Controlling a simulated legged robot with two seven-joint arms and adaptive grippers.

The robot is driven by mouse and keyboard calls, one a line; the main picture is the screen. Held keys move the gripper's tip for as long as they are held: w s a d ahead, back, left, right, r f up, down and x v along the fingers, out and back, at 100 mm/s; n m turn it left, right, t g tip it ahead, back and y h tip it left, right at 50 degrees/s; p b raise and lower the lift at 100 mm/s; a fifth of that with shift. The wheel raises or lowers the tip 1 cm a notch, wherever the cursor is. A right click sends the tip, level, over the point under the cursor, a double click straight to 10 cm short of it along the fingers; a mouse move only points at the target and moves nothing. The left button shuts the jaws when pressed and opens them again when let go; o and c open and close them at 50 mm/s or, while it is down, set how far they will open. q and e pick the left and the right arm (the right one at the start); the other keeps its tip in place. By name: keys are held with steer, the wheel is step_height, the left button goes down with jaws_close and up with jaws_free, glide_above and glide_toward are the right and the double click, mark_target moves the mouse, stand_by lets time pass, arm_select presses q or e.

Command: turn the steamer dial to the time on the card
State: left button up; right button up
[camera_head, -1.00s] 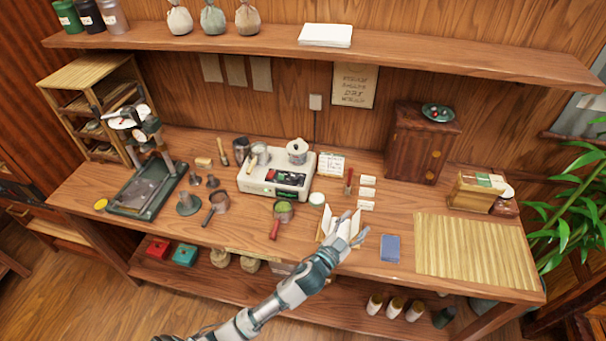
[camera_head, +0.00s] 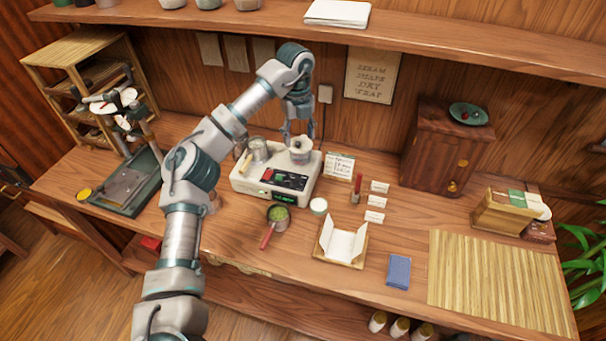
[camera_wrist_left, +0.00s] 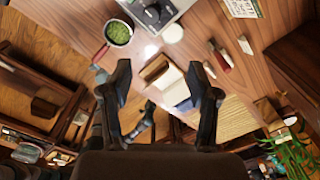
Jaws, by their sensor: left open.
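The steamer (camera_head: 243,184) is a cream box on the table with a black front panel (camera_head: 284,181) and a small green display; I cannot clearly tell the dial on it. A metal pot (camera_head: 300,157) stands on its right part. The steamer's edge also shows at the top of the left wrist view (camera_wrist_left: 181,6). A white written card (camera_head: 340,166) lies right of the steamer; its writing is too small to read. My left gripper (camera_head: 290,134) is open, over the back of the steamer by the pot. Its open fingers (camera_wrist_left: 160,68) hold nothing. My right gripper is not seen.
A pan of green tea (camera_head: 279,213) with a red handle and a paper-lined tray (camera_head: 341,242) stand in front. A red-handled tool (camera_head: 357,188) and small cards are to the right. The wooden cabinet (camera_head: 440,155) and the shelf (camera_head: 440,45) bound the back.

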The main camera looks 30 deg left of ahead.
arm_select(q)
steer(key=a, duration=0.2)
steer(key=b, duration=0.2)
glide_above(294, 178)
steer(key=d, duration=0.1)
step_height(294, 178, down, 12)
steer(key=shift+d+f, duration=0.1)
steer(key=f, duration=0.1)
steer(key=a+f, duration=0.1)
steer(key=f, duration=0.3)
steer(key=shift+a+b, duration=0.25)
steer(key=shift+b, duration=0.05)
steer(key=shift+a+f, duration=0.15)
steer(key=shift+a, duration=0.1)
steer(key=shift+d, duration=0.45)
steer(key=shift+d+r, duration=0.2)
steer(key=c, duration=0.4)
steer(key=shift+d+r, duration=0.1)
jaws_close()
steer(key=c, duration=0.8)
jaws_free()
steer(key=shift+a, duration=0.3)
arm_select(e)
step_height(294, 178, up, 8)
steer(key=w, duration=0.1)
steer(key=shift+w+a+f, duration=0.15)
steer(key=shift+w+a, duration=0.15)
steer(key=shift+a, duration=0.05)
